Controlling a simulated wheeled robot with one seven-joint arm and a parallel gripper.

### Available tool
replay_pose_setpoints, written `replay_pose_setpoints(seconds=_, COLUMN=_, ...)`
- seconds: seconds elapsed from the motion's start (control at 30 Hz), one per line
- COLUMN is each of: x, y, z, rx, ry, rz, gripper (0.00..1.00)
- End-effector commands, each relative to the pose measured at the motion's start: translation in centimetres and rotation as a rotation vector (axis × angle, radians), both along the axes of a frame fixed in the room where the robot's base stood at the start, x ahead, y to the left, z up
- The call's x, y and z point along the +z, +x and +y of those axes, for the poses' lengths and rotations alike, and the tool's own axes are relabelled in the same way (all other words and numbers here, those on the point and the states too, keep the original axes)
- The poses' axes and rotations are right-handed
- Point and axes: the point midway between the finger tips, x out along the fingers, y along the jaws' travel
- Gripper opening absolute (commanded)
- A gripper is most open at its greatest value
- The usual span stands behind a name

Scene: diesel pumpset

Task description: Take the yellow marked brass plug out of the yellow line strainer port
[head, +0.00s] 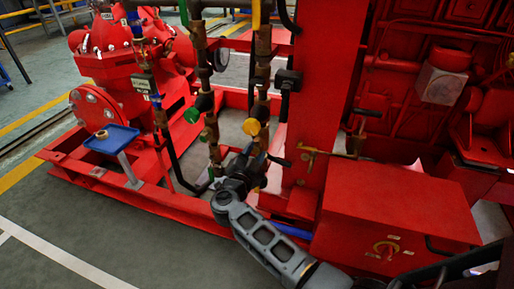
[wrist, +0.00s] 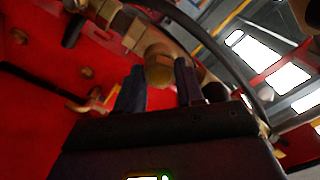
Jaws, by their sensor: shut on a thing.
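In the wrist view, a brass plug (wrist: 159,71) with a yellowish face sits between the two dark fingers of my gripper (wrist: 160,80). The fingers are shut on it from both sides. Behind it is a brass fitting (wrist: 152,44) of the strainer line, and the plug appears to be against it; whether it is still threaded in I cannot tell. In the head view, my gripper (head: 242,174) is low at the pipework, below the yellow round marker (head: 251,126) on the right-hand brass line. The plug and port are hidden there by my gripper and the pipes.
A blue tray (head: 125,146) on a post stands at the left with a small brass piece (head: 102,134) in it. A green round marker (head: 192,115) is on the neighbouring line. A red post (head: 318,100) and red box (head: 395,215) stand close right of my arm. Floor is free at lower left.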

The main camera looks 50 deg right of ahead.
Motion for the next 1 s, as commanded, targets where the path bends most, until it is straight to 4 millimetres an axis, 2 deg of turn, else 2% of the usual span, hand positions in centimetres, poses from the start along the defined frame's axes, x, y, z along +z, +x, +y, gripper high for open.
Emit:
replay_pose_setpoints(seconds=0.1, x=-0.05, y=0.02, z=0.14, rx=0.002, ry=-0.048, rz=0.133, gripper=0.01)
replay_pose_setpoints(seconds=0.2, x=-0.05, y=0.02, z=0.14, rx=0.002, ry=-0.066, rz=0.182, gripper=0.01)
replay_pose_setpoints(seconds=1.0, x=-0.02, y=0.02, z=0.18, rx=0.002, ry=-0.065, rz=0.183, gripper=0.01)
